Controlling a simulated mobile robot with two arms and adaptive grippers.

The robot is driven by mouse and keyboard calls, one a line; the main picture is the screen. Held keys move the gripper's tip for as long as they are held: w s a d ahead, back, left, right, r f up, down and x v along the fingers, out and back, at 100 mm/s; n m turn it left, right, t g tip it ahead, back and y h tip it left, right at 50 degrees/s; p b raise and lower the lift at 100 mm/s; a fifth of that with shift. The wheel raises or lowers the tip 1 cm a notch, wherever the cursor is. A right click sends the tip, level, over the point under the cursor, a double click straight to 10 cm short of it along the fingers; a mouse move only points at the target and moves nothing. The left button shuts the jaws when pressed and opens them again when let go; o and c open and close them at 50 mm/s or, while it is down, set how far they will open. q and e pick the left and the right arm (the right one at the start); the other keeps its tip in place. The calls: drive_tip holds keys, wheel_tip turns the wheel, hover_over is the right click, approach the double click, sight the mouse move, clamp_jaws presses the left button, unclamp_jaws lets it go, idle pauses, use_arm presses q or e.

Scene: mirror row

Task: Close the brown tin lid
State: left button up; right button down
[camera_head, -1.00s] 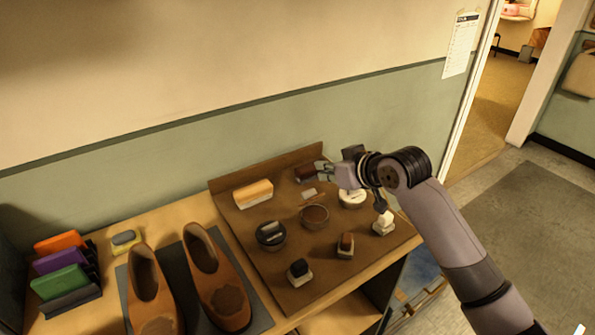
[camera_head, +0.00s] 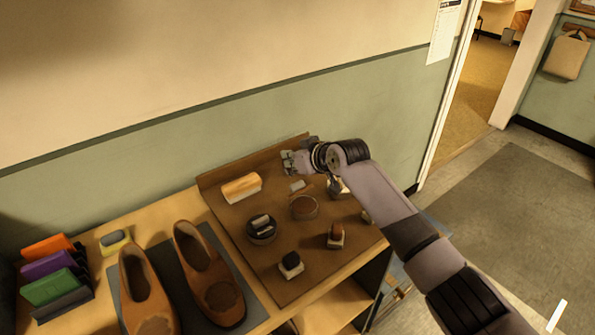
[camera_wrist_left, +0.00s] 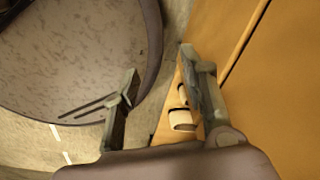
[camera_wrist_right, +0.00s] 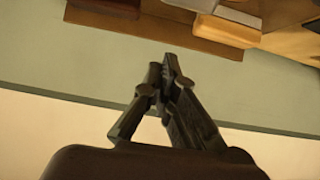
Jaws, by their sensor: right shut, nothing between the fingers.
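The brown tin (camera_head: 305,208) is a round tin with brown polish showing, on the brown board in the head view. A small pale piece (camera_head: 297,186) lies at its far side; I cannot tell whether it belongs to the lid. My right gripper (camera_head: 289,161) is shut and empty, behind the tin near the board's back edge, not touching the tin. In the right wrist view its fingertips (camera_wrist_right: 166,72) meet before the wall. My left gripper (camera_wrist_left: 160,82) is open and empty in the left wrist view, by the wooden furniture, away from the tin.
The board (camera_head: 240,215) also holds a dark tin (camera_head: 262,229), a wooden-backed brush (camera_head: 241,187) and small daubers (camera_head: 291,264) (camera_head: 336,235). My right arm partly covers a pale tin (camera_head: 338,187). Brown shoes (camera_head: 208,275) stand left. The wall (camera_head: 150,165) rises close behind.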

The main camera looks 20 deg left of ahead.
sight(299, 183)
drive_tip(key=s+d+f+p, duration=0.1)
drive_tip(key=d+f+p, duration=0.1)
drive_tip(key=shift+s+d+f, duration=0.15)
drive_tip(key=shift+s+f, duration=0.2)
drive_tip(key=shift+f, duration=0.1)
drive_tip(key=shift+f, duration=0.1)
drive_tip(key=shift+s+d+y+b, duration=0.2)
drive_tip(key=shift+y+b, duration=0.1)
drive_tip(key=shift+b, duration=0.15)
